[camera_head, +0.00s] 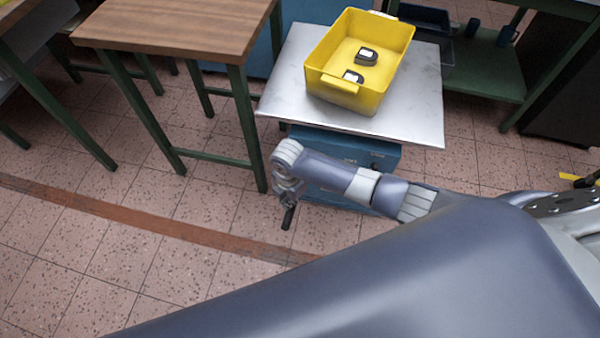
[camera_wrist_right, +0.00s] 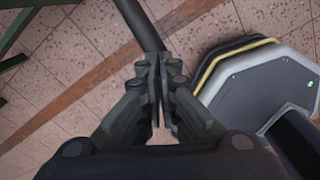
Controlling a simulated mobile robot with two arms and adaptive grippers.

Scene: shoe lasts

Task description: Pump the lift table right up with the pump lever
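The lift table has a bare grey metal top (camera_head: 415,110) above a blue body (camera_head: 385,157). A yellow crate (camera_head: 345,45) stands on the top. My right arm reaches across in front of the blue body. My right gripper (camera_head: 289,200) points down beside the front left of the table; it also shows in the right wrist view (camera_wrist_right: 158,75). The dark pump lever (camera_wrist_right: 139,25) runs up to its fingertips, and the fingers are closed together on it. The lever's black end (camera_head: 288,218) shows below the gripper in the head view. My left gripper is not in view.
Two dark shoe-last-like pieces lie in the crate. A wooden-topped table (camera_head: 175,25) with green legs stands close on the left. A green shelf (camera_head: 485,70) stands at the back right. The tiled floor in front is clear.

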